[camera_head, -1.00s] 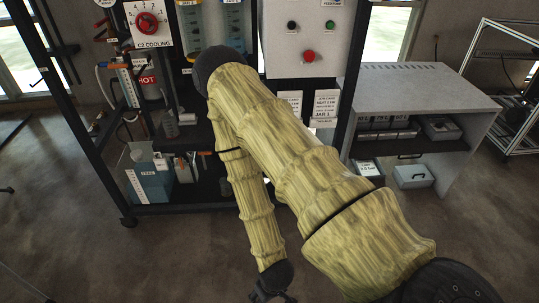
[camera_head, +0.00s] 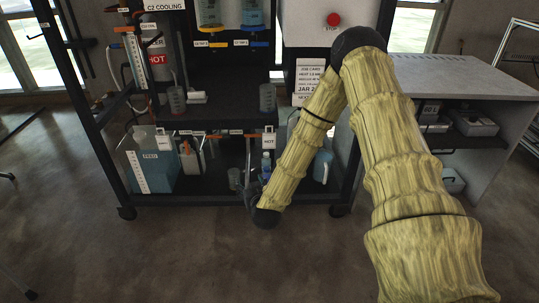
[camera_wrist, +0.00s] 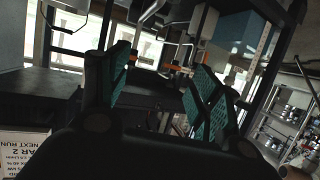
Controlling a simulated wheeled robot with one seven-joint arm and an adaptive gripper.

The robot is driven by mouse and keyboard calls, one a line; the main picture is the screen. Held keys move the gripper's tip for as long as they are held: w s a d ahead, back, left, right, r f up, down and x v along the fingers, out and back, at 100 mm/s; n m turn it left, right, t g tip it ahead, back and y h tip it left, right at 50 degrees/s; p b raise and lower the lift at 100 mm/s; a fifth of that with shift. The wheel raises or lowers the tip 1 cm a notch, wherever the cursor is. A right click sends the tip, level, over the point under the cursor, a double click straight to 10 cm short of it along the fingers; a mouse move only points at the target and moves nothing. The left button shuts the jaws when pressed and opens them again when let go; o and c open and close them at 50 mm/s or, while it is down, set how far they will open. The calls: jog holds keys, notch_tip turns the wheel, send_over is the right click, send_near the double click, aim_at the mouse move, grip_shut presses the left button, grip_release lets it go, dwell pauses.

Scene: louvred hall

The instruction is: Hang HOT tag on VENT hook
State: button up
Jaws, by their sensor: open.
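A small white tag marked HOT (camera_head: 268,141) shows in the head view at the right end of the lower shelf rail, near an orange-handled fitting. My gripper (camera_head: 250,192) is low in front of the rack's bottom shelf, left of and below the white tag, and partly hidden by my arm. In the wrist view my gripper (camera_wrist: 160,78) is open, with teal finger pads apart and nothing between them. I cannot pick out a VENT hook; the small rail labels are too blurred to read.
A job card (camera_head: 309,82) hangs at the rack's right. A grey bench (camera_head: 455,78) stands right. The floor in front is clear.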

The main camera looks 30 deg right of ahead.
aim_at(269, 143)
jog(key=shift+w+d+r+m+t+h+b, duration=0.4)
jog(key=shift+w+d+r+h+b, duration=0.45)
jog(key=shift+w+d+b, duration=1.3)
jog(key=shift+w+d+r+m+t+h+b, duration=0.2)
jog(key=shift+w+d+r+m+h+b, duration=0.8)
jog(key=shift+d, duration=2.05)
jog(key=shift+w+d+r+m+t+h+b, duration=0.1)
jog(key=shift+w+d+r+t+h+b, duration=0.2)
jog(key=shift+w+d+h+b, duration=1.5)
jog(key=shift+y, duration=0.95)
jog(key=shift+d+p+x, duration=0.15)
jog(key=shift+p+x, duration=0.25)
jog(key=shift+x, duration=0.8)
jog(key=shift+d+p+x, duration=0.15)
jog(key=shift+p+x, duration=0.25)
jog(key=shift+x, duration=0.85)
jog(key=shift+s, duration=0.2)
jog(key=shift+p, duration=0.35)
grip_shut()
